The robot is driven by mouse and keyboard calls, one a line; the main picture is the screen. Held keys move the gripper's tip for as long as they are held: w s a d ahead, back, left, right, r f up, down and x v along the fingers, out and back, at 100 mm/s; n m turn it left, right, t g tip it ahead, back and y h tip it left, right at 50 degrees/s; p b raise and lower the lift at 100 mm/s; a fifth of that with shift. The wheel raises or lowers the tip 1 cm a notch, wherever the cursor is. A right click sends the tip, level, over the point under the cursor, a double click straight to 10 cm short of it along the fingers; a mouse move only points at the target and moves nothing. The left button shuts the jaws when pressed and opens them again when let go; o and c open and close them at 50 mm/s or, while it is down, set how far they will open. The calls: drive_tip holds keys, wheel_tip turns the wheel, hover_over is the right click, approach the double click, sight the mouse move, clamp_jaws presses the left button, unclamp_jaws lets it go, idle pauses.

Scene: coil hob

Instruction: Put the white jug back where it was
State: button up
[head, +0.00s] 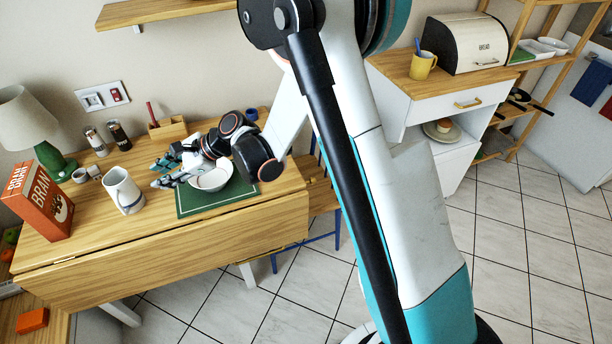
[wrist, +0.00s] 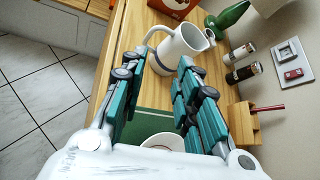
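The white jug (head: 123,190) stands upright on the wooden table, left of my gripper in the head view. In the wrist view the jug (wrist: 181,52) is beyond my fingertips, its handle toward the left. My gripper (head: 162,174) is open, its teal fingers pointing toward the jug with a gap between them. In the wrist view the fingers (wrist: 160,72) are spread and nothing is between the tips. They appear apart from the jug.
A white bowl (head: 212,179) sits on a green mat (head: 192,208) under my gripper. A red BRAN box (head: 40,202), a green lamp (head: 56,163), two shakers (head: 96,141) and a wooden holder (head: 168,128) stand around the jug.

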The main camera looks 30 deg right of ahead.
drive_tip(key=s+d+r+n+t+h, duration=0.2)
drive_tip(key=s+d+r+n+h, duration=0.4)
drive_tip(key=s+d+r+n, duration=0.5)
drive_tip(key=s+d+r+n+h, duration=0.2)
drive_tip(key=s+d+n+h, duration=0.3)
drive_tip(key=s+d, duration=1.1)
drive_tip(key=shift+s+n+t, duration=0.4)
drive_tip(key=shift+s+n, duration=0.25)
drive_tip(key=shift+n, duration=0.25)
drive_tip(key=shift+d+r, duration=0.1)
